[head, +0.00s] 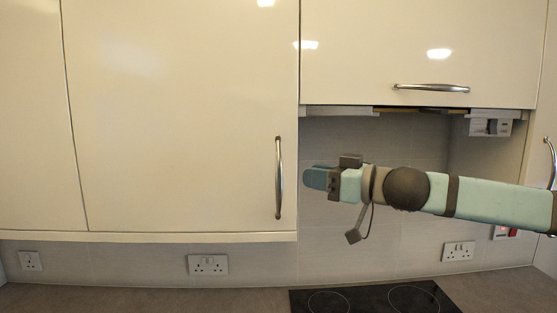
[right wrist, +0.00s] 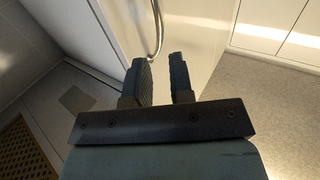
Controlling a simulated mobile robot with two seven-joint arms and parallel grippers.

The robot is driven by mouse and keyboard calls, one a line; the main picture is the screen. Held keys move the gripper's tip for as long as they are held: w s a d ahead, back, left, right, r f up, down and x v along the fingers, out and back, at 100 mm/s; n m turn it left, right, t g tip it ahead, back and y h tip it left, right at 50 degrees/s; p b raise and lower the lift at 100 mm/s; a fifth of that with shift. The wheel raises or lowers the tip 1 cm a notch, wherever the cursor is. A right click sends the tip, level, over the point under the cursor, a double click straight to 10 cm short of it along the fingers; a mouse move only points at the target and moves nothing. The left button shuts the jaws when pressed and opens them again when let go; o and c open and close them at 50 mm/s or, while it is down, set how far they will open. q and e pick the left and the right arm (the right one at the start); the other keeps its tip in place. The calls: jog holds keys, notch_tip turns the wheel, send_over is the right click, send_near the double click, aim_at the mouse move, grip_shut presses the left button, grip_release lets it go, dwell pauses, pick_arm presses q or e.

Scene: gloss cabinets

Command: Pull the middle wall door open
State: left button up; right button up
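The middle wall door (head: 180,110) is a large cream gloss door and looks shut. Its upright silver bar handle (head: 278,178) is near its right edge. My right gripper (head: 308,178) is just right of the handle, at about its mid-height, pointing left at it. In the right wrist view my right gripper (right wrist: 158,62) has its two dark fingers apart with a gap between them. The curved handle (right wrist: 157,28) shows just ahead of that gap; I cannot tell whether it touches a finger. My left gripper is not in view.
A lift-up cabinet door (head: 420,50) with a horizontal handle (head: 431,88) is above my right arm. Another cream door (head: 30,120) is at the far left. Below are the worktop (head: 150,297), a black hob (head: 375,298) and wall sockets (head: 208,265).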

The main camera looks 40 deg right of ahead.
aim_at(284, 170)
jog(key=p+x, duration=0.3)
jog(key=x, duration=0.4)
jog(key=shift+w+a+r+p, duration=0.1)
jog(key=shift+w+p, duration=0.05)
jog(key=shift+p, duration=0.2)
jog(key=shift+w+a, duration=0.25)
jog(key=shift+w, duration=0.3)
jog(key=shift+c, duration=0.2)
grip_shut()
